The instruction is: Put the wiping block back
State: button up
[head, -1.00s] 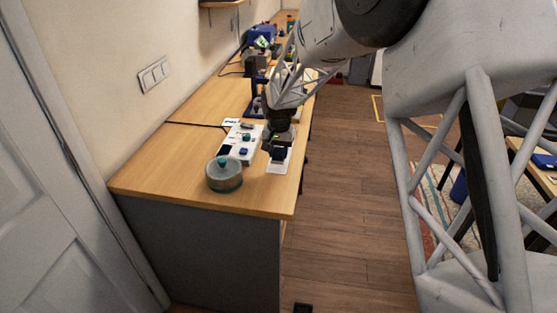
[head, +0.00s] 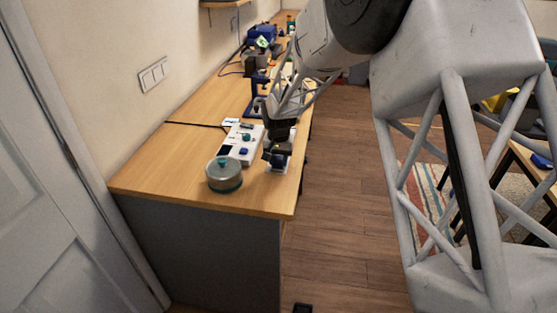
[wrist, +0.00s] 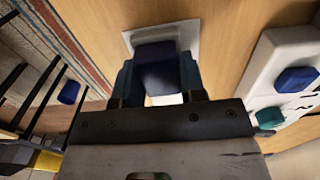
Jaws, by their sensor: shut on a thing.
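My gripper (wrist: 158,85) is shut on a dark blue block (wrist: 160,62), the wiping block, held between its two fingers. Beneath it in the wrist view is a white rectangular pad (wrist: 187,32) on the wooden desk. The block covers much of the pad's middle. I cannot tell whether it touches the pad. In the head view my gripper (head: 278,156) points down over the pad near the desk's right edge, hiding most of the pad and block.
A white panel (head: 236,152) with blue and green pieces lies just left of my gripper. The desk's right edge (head: 298,190) is close. The front left desk top (head: 160,178) is clear.

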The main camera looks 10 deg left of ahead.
aim_at(279, 159)
jog(key=shift+f, duration=0.1)
jog(key=o, duration=0.9)
notch_tip(279, 159, up, 12)
jog(key=shift+r, duration=0.1)
dwell(0.4)
dwell(0.7)
